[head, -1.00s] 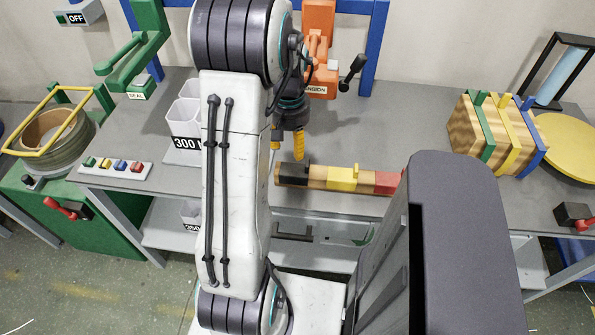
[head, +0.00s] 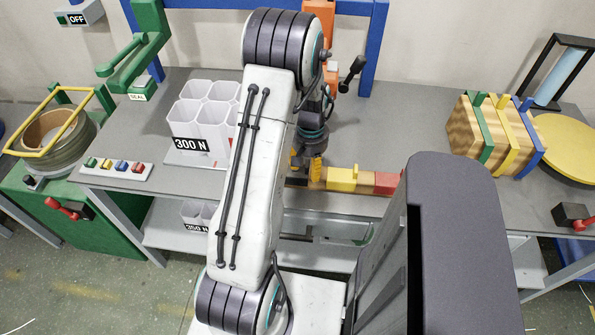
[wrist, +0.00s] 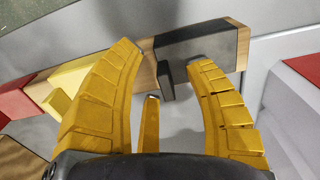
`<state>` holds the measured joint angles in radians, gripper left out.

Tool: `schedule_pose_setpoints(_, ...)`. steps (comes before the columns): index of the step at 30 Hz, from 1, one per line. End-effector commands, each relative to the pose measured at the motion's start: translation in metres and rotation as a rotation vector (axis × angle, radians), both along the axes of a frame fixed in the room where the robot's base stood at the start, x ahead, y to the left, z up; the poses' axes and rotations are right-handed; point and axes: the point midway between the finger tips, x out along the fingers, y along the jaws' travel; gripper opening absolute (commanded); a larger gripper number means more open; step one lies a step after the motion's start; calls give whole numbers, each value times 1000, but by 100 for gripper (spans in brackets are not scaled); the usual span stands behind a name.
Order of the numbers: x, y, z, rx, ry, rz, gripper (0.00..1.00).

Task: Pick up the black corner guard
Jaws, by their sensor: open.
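The black corner guard (wrist: 200,48) sits on a wooden bar (wrist: 147,72) in the wrist view, with a small tab hanging from its near side. In the head view it is mostly hidden behind my arm and gripper. In the head view my gripper (head: 305,172) is over the left part of the bar.
A yellow guard (head: 342,179) and a red guard (head: 387,184) sit further right on the bar. White bins marked 300 N (head: 200,125) stand to the left on the grey bench (head: 450,120). A banded wooden block (head: 485,135) is at the right.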

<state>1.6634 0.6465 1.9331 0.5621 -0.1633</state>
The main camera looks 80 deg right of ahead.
Motion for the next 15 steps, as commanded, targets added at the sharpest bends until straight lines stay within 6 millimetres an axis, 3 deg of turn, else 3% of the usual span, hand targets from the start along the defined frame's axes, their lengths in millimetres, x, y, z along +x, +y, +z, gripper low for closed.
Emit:
schedule_pose_setpoints(10, 0, 0, -4, 0, 0, 0, 50)
schedule_pose_setpoints(15, 0, 0, -4, 0, 0, 0, 34)
